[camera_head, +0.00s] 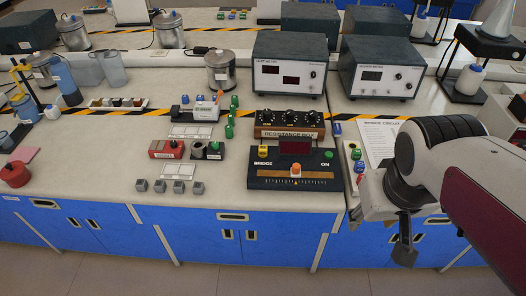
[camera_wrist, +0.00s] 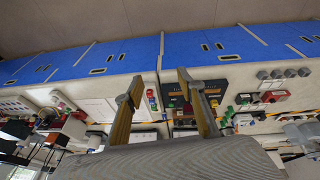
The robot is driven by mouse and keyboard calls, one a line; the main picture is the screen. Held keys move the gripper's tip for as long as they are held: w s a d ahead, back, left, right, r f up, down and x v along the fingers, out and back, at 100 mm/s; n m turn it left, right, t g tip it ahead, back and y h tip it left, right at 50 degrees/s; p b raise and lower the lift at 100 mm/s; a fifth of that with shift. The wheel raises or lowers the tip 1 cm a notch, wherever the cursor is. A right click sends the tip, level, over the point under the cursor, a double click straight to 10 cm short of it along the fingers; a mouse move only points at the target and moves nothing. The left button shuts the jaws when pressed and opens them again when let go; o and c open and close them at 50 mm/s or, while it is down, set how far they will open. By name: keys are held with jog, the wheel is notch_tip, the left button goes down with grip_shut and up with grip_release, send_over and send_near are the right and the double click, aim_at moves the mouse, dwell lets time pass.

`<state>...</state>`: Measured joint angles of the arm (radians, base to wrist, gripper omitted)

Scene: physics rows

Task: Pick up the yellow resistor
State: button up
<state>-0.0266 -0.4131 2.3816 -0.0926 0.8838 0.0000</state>
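A small yellow block (camera_head: 263,152) sits at the upper left of the dark bridge board (camera_head: 260,182); I cannot tell for sure that it is the yellow resistor. Several small coloured parts (camera_head: 356,154) stand in a row just right of the board, with green and red clear and a yellowish one too small to be sure of. The row also shows in the wrist view (camera_wrist: 152,100). My gripper (camera_head: 404,252) hangs at the bench's front edge, to the right of these parts. In the wrist view its two fingers (camera_wrist: 158,85) are wide apart with nothing between them.
A resistance box (camera_head: 289,124) and two grey meters (camera_head: 290,65) (camera_head: 382,68) stand behind the board. A printed sheet (camera_head: 382,140) lies near my arm. Small grey cubes (camera_head: 170,187) and red and black terminal blocks lie left.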

jog(key=w+d+r+n+t+h, duration=0.1)
jog(key=w+n+t, duration=0.2)
jog(key=w, duration=1.5)
jog(key=w+d+r+n+t+h, duration=0.1)
jog(key=w+r+n+t, duration=0.15)
jog(key=w, duration=1.45)
jog(key=w+a+f+n+t+y, duration=0.1)
jog(key=w+a+n+t+y, duration=0.3)
jog(key=w, duration=0.6)
jog(key=w+a+f+n+g+y, duration=0.25)
jog(key=a+f, duration=0.25)
jog(key=a, duration=0.4)
jog(key=w+a+f+n+g+y, duration=0.1)
jog(key=w+a+f+n+y, duration=0.25)
jog(key=a, duration=0.55)
jog(key=s+a+f+n+g, duration=0.2)
jog(key=s+f+n+g, duration=0.1)
jog(key=f+g, duration=0.3)
jog(key=s+d+f+m+g+h, duration=0.1)
jog(key=s+d+f+g+h, duration=0.1)
jog(key=s, duration=0.7)
jog(key=shift+d+g+h, duration=0.4)
jog(key=shift+d+g, duration=0.3)
jog(key=shift+d, duration=0.35)
